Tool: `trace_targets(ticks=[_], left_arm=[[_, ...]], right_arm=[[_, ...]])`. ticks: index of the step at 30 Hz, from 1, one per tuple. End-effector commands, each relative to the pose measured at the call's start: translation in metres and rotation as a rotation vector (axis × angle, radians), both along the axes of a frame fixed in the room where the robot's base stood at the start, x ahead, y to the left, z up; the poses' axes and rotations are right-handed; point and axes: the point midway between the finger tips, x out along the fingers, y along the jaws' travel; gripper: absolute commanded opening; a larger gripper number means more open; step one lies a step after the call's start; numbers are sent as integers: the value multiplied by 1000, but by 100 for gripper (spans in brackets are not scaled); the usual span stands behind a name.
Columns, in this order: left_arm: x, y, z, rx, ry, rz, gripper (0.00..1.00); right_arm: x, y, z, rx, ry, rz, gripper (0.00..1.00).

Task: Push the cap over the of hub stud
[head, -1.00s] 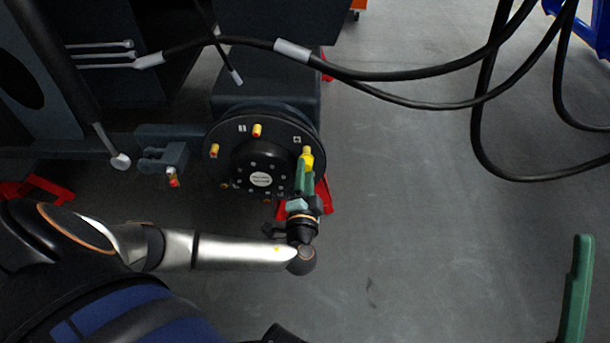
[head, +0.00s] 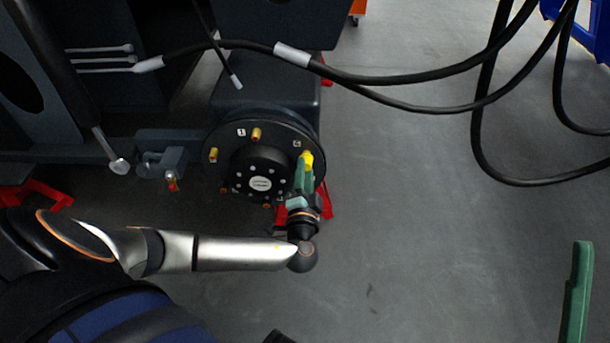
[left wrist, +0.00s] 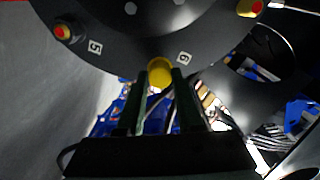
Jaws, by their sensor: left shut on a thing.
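The dark round hub (head: 262,183) faces me with several yellow studs with red tips around its face, such as the stud (head: 256,134) at the top. My left gripper (head: 305,168) is shut on a yellow cap (head: 308,160) at the hub's right side, near the label 6. In the left wrist view the cap (left wrist: 160,73) sits between the two green fingertips, against or just before the hub's rim (left wrist: 125,60). The stud behind the cap is hidden, so how far the cap is over it cannot be told. One green finger of my right gripper (head: 577,290) shows at the lower right.
Black hoses (head: 400,77) hang across the top and right. A grey bracket (head: 160,165) stands left of the hub. Red stands (head: 325,205) show below and behind the hub. The floor (head: 420,220) to the right is open.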

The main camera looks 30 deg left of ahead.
Motion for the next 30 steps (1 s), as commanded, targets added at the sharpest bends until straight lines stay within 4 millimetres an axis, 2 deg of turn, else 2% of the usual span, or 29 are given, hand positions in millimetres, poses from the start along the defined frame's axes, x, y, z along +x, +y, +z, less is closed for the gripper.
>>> trace_targets(ticks=[18, 26, 27, 30], left_arm=[[16, 9, 0, 1, -1, 0, 4], [16, 10, 0, 1, -1, 0, 4], [16, 10, 0, 1, -1, 0, 40], [16, 10, 0, 1, -1, 0, 51]], right_arm=[[0, 0, -9, 1, 1, -1, 50], [0, 0, -8, 1, 1, -1, 50], [0, 0, -8, 1, 1, -1, 50], [0, 0, -8, 1, 1, -1, 50]])
